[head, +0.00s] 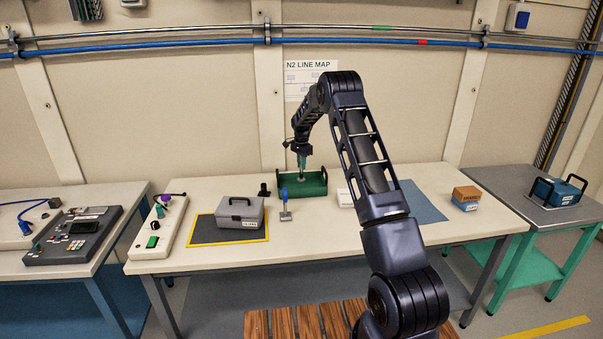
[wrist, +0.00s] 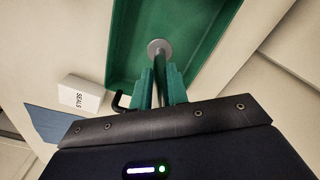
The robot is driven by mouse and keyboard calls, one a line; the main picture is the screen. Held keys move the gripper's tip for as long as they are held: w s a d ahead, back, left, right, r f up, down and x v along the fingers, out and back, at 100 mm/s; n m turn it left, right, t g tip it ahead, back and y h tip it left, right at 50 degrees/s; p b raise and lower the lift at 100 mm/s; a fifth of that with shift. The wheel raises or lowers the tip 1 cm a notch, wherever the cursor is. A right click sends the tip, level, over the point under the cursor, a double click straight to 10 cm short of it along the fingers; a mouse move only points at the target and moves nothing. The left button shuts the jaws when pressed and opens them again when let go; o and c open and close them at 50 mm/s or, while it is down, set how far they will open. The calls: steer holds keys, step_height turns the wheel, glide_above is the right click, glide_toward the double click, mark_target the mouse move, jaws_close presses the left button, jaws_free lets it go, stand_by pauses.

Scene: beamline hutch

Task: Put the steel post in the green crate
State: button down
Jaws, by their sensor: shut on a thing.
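The green crate (head: 312,190) stands at the back of the middle table, with black handles at its ends. My gripper (head: 301,158) is above the crate, pointing down, its green fingers shut on the steel post (wrist: 160,92). In the wrist view, my gripper (wrist: 160,82) holds the post between its fingers. The post's round grey flange is at the far end, over the crate's green interior (wrist: 126,35). I cannot tell whether the flange touches the crate floor.
A white SEALS box (wrist: 82,94) stands beside the crate. A blue-handled tool (head: 285,208) and a small black object (head: 264,190) lie close in front and left. A grey case (head: 240,212) sits on a yellow-edged mat. A blue mat (head: 420,205) lies to the right.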

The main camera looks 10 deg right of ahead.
mark_target(302, 179)
steer(key=shift+f, duration=2.2)
steer(key=c, duration=1.4)
jaws_free()
steer(key=shift+f, duration=0.15)
steer(key=shift+o, duration=0.2)
